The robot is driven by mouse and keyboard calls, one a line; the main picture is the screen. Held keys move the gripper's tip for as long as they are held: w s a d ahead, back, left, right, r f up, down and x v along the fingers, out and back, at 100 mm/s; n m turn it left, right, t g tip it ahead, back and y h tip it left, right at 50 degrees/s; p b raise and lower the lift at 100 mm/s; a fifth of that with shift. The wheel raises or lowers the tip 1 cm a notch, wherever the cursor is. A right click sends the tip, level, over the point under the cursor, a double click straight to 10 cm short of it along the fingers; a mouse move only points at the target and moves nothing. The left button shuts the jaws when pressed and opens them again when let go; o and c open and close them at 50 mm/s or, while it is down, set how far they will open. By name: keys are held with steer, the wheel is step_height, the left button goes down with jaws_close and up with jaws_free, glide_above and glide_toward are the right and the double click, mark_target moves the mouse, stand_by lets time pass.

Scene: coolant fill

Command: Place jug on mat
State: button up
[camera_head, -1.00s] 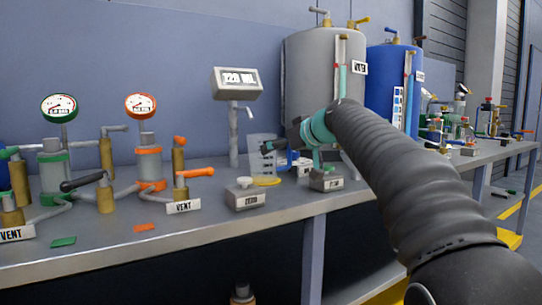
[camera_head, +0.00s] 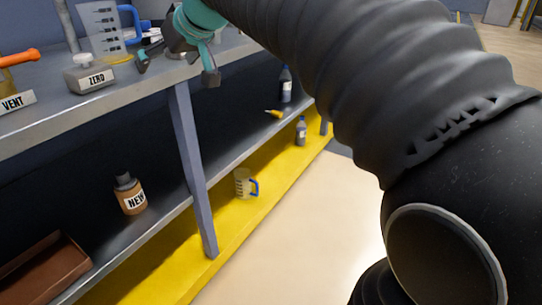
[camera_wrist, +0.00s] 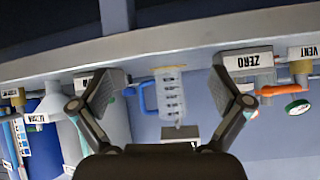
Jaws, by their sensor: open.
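A clear measuring jug (camera_head: 100,32) with a blue handle stands upright on the bench top. It also shows, upside down, in the wrist view (camera_wrist: 171,97). A thin yellow piece, perhaps the mat (camera_head: 124,59), lies by the jug's base; whether the jug rests on it I cannot tell. My gripper (camera_head: 176,70) is open and empty, to the right of the jug in the head view. In the wrist view my gripper's fingers (camera_wrist: 166,85) spread on either side of the jug, which is ahead and apart from them.
A ZERO box (camera_head: 90,78) stands in front of the jug. Another jug with a blue handle (camera_head: 243,184) stands on the yellow bottom level. A NEW bottle (camera_head: 129,194) and a brown tray (camera_head: 40,270) are on the shelf below. Open floor (camera_head: 290,240) lies right of the bench.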

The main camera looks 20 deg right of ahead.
steer(key=s+d+f+m+g+h, duration=0.1)
steer(key=s+d+f, duration=0.2)
steer(key=s+f, duration=0.5)
steer(key=s+d+f+m+g+h, duration=0.1)
steer(key=s+d+f+m+h, duration=0.1)
steer(key=s+f, duration=0.7)
steer(key=s+d+f+m+g+h, duration=0.1)
steer(key=s+d+f+h, duration=0.1)
steer(key=s+d+f, duration=0.3)
steer(key=s+f, duration=0.3)
steer(key=s, duration=0.3)
steer(key=shift+f+m, duration=0.2)
steer(key=shift+m, duration=0.1)
